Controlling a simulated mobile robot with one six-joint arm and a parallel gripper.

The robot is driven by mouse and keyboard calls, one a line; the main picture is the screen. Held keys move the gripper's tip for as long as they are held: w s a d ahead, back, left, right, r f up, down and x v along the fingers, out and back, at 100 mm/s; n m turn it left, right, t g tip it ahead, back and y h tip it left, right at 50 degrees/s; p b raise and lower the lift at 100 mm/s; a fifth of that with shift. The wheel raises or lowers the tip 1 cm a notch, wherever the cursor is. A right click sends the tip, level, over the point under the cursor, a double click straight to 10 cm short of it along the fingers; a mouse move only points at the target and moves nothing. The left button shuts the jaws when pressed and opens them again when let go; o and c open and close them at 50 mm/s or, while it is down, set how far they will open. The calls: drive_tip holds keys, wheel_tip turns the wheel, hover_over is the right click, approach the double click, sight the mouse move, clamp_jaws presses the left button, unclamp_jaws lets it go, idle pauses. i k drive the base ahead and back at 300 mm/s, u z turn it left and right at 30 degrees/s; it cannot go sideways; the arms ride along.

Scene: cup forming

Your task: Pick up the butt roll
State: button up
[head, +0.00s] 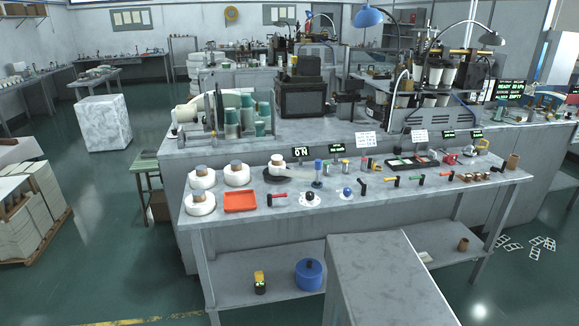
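Several white rolls with brown or grey cores stand at the left end of the long grey bench. One roll (202,182) is at the back left, another (237,180) is just right of it, and a third (201,207) is near the front left corner. A smaller white roll (277,171) sits on a dark round base further right. No label shows which one is the butt roll. My gripper is not in view.
An orange-red tray (240,207) lies between the rolls and several coloured-handled tools. The back of the bench (330,140) carries machines and small signs. A blue canister (309,270) stands on the lower shelf. Green floor (130,240) is open at left.

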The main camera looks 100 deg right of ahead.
sight(277, 162)
drive_tip(key=z, duration=0.05)
drive_tip(key=k, duration=1.5)
drive_tip(key=z, duration=1.1)
drive_tip(key=i, duration=0.5)
drive_tip(key=u, duration=0.15)
